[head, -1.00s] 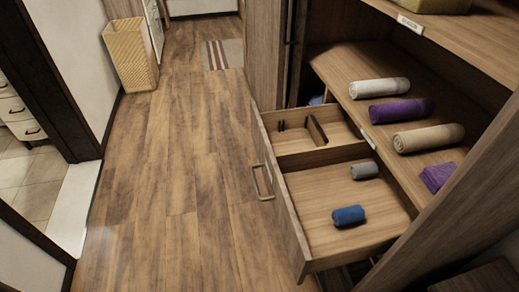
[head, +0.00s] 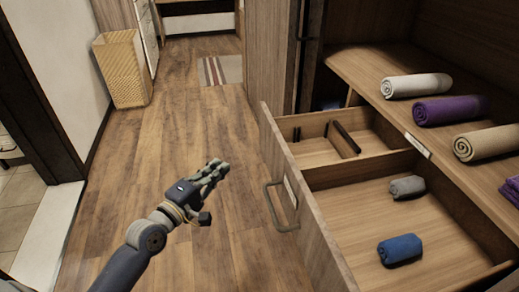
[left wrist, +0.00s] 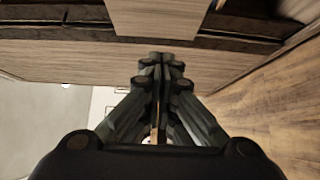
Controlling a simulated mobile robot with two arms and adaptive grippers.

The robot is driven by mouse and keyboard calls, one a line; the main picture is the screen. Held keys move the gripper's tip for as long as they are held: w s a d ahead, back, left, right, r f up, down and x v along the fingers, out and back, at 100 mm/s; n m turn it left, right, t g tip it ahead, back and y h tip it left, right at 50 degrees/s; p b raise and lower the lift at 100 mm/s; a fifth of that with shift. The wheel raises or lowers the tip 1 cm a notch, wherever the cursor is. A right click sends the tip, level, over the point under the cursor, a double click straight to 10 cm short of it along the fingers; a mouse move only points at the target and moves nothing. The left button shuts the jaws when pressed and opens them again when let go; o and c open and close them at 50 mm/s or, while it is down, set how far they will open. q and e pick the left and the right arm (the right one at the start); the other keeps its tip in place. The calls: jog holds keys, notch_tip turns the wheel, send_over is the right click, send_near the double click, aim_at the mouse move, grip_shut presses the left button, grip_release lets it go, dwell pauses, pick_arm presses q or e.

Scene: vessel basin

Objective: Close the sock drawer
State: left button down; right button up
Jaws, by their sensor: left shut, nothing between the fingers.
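The sock drawer (head: 322,232) is pulled out from the wooden cabinet at the right of the head view. Its front panel faces left and carries a metal bar handle (head: 277,207). A grey rolled sock (head: 407,187) and a blue rolled sock (head: 399,249) lie in its larger compartment. My left gripper (head: 222,168) is shut and empty, in the air to the left of the drawer front, apart from the handle. The left wrist view shows its fingers (left wrist: 163,62) together. My right gripper is in no view.
Rolled towels in white (head: 416,86), purple (head: 450,110) and beige (head: 487,143) lie on the shelf above the drawer. A wicker basket (head: 122,68) stands by the left wall. The wood floor (head: 150,150) between is clear.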

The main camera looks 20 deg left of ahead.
pick_arm(q)
jog(key=b, duration=0.1)
send_near(263, 136)
jog(key=w+a, duration=0.3)
jog(key=shift+w+d+f, duration=0.15)
jog(key=shift+w+d, duration=0.3)
jog(key=shift+d, duration=0.4)
jog(key=shift+w+d+f, duration=0.15)
jog(key=shift+w+d, duration=0.3)
jog(key=shift+d, duration=0.4)
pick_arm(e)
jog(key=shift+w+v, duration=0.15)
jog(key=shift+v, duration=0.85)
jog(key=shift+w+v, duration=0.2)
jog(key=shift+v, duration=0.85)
pick_arm(q)
jog(key=shift+w+d, duration=0.1)
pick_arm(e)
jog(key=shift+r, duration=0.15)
